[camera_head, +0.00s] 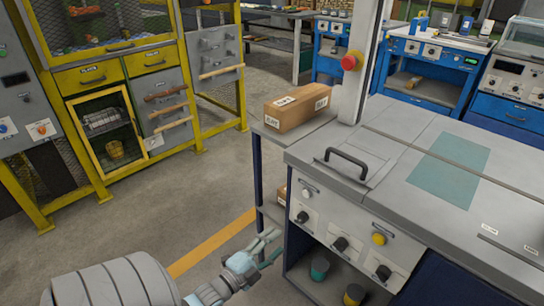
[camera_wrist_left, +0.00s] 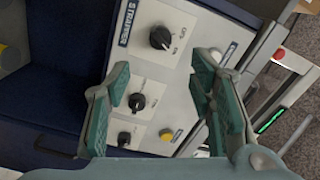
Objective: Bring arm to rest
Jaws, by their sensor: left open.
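My left gripper (camera_head: 277,247) reaches in from the bottom left in the head view. It is open and empty, with its fingers pointing right towards the front of a grey workbench (camera_head: 365,232). In the left wrist view its two teal-padded fingers (camera_wrist_left: 160,85) stand well apart. Between and beyond them is a pale control panel (camera_wrist_left: 187,35) lettered STRAPPER, with black knobs and a yellow button (camera_wrist_left: 166,135). Nothing is held, and I cannot tell the exact distance from fingers to panel. My right gripper is in neither view.
The bench has an open lower shelf with dark cups (camera_head: 320,268). A cardboard box (camera_head: 297,108) sits on a side stand left of the bench. A yellow-framed machine (camera_head: 125,85) stands at the back left. Open grey floor (camera_head: 185,205) lies between it and the bench.

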